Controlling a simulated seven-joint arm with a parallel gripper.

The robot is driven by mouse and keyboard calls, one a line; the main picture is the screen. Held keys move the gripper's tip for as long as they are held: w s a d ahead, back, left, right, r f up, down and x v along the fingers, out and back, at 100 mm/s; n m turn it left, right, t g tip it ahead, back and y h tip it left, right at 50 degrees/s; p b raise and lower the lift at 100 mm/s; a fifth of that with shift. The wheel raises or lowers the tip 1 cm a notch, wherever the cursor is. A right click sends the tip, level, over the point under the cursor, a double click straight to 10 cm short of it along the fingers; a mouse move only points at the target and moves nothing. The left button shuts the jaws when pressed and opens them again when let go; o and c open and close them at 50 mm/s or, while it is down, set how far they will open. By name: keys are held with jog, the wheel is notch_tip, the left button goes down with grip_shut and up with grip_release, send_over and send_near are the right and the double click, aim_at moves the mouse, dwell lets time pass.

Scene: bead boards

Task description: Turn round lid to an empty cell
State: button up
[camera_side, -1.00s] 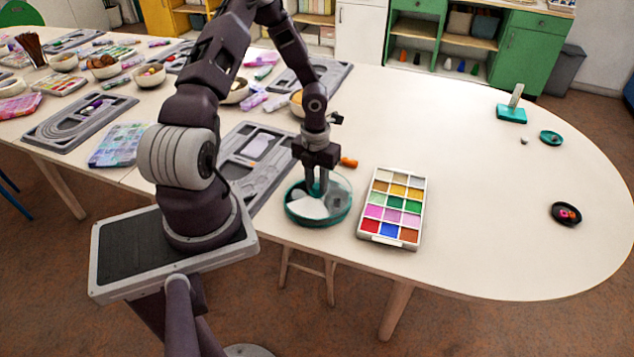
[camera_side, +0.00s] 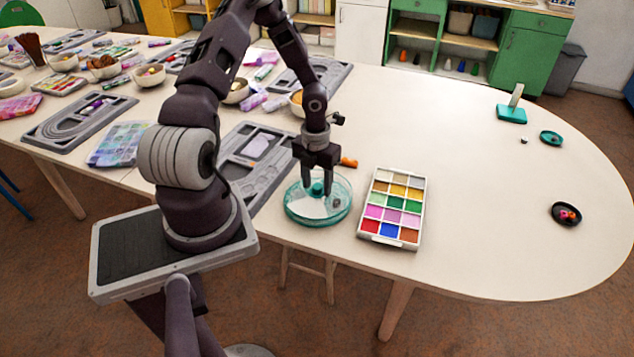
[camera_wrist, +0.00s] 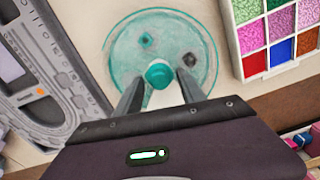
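The round container (camera_side: 290,212) with its clear teal lid stands near the table's front edge. It also shows in the wrist view (camera_wrist: 116,58). A teal knob (camera_wrist: 158,74) rises from the lid's middle. A white wedge (camera_wrist: 162,99) shows on the knob's near side, partly hidden by my gripper. Through the lid I see a dark grey piece (camera_wrist: 190,59) at right and a dark teal piece (camera_wrist: 147,40) at the far side. My gripper (camera_side: 317,188) is open over the lid. Its fingers (camera_wrist: 158,88) stand apart on both sides of the knob, with gaps showing.
A paint-coloured bead tray (camera_side: 363,230) stands close on the right. A grey board (camera_side: 262,182) lies close on the left, with an orange piece (camera_side: 349,162) behind the container. A dark dish (camera_side: 556,219) is far right. The table between is clear.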

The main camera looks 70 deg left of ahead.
aim_at(316, 186)
jog(key=shift+r, duration=0.1)
notch_tip(316, 186, up, 7)
jog(key=shift+f, duration=0.1)
jog(key=shift+r, duration=0.2)
jog(key=s+d+r+n+y, duration=0.1)
jog(key=d+r+n+y, duration=0.15)
jog(key=r+n, duration=0.45)
jog(key=s+d+r+n+y, duration=0.1)
jog(key=d+r+n, duration=0.35)
jog(key=r, duration=0.45)
jog(key=s+d+r+n+t+h, duration=0.1)
jog(key=s+d+r+n+t, duration=0.1)
jog(key=s+d+r+n, duration=0.3)
jog(key=s+d+r+n+t+h, duration=0.2)
jog(key=s+d+r+n, duration=0.4)
jog(key=d+n, duration=0.4)
jog(key=shift+s+n+t, duration=0.25)
jog(key=shift+n+t, duration=0.45)
jog(key=shift+n, duration=0.55)
